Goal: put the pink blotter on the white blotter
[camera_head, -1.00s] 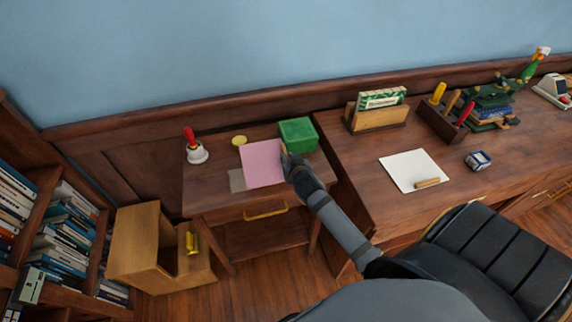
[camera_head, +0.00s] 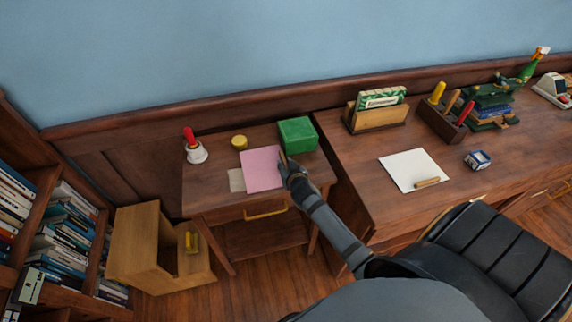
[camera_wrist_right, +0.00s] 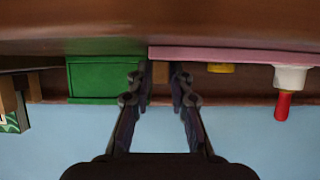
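The pink blotter (camera_head: 262,168) is a thin square sheet on the small side table (camera_head: 200,199) in the head view. It partly covers a flat pale patch (camera_head: 237,180). In the right wrist view the pink blotter (camera_wrist_right: 245,54) shows nearly edge-on. My right gripper (camera_head: 284,162) is at its right edge; in the wrist view its fingers (camera_wrist_right: 159,90) stand apart, with a gap between them. Contact with the sheet cannot be told. The white blotter (camera_head: 405,171) lies on the desk to the right, with a tan stick (camera_head: 427,182) on it. My left gripper is not in view.
A green box (camera_head: 297,134), a yellow tin (camera_head: 239,142) and a red-handled bell (camera_head: 196,151) stand on the side table. A black chair (camera_head: 490,245) stands in front.

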